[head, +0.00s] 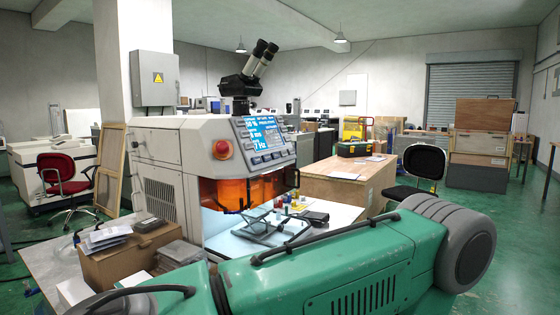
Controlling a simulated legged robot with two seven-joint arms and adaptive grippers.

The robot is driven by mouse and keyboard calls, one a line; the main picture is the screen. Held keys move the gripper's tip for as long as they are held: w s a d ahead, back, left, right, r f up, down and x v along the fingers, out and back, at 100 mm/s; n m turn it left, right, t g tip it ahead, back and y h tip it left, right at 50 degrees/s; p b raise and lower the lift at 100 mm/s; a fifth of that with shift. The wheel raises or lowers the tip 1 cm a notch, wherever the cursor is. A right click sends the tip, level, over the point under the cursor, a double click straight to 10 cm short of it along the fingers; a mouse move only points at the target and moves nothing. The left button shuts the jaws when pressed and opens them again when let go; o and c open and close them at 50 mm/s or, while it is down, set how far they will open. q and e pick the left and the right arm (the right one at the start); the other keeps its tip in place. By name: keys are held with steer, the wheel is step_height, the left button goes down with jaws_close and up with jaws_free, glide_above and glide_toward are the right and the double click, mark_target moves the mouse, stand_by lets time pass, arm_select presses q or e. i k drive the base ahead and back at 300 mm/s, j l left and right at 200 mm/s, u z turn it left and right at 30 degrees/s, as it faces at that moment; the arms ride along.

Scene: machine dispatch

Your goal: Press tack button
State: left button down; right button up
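A grey-white machine (165,135) stands left of centre with a microscope (250,75) on top. Its sloped control panel (264,141) faces right and carries blue displays with white text and several small dark buttons. I cannot read the button labels, so I cannot tell which is the tack button. A red mushroom knob (222,149) sits left of the panel. An orange window (245,192) is below it. Neither gripper shows in the head view.
A cardboard box (125,260) with packets stands left of the machine. A blue-white work surface with dark fixtures (275,228) lies below the window. A wooden crate (335,185) and a black chair (415,175) stand to the right. Green floor is open farther right.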

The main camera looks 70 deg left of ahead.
mark_target(256, 160)
steer(key=i+j+u, duration=0.15)
steer(key=i+u, duration=0.7)
steer(key=u, duration=0.15)
steer(key=i+l+u, duration=0.2)
steer(key=i+u, duration=0.3)
steer(key=i+l+u, duration=0.3)
steer(key=u, duration=0.2)
steer(key=i+u, duration=0.2)
steer(key=u, duration=0.2)
steer(key=i+l+u, duration=0.2)
steer(key=u, duration=0.2)
steer(key=i+l+u, duration=0.15)
steer(key=u, duration=0.3)
steer(key=i+l+u, duration=0.2)
steer(key=u, duration=0.2)
steer(key=i+l+u, duration=0.1)
steer(key=l+u, duration=0.3)
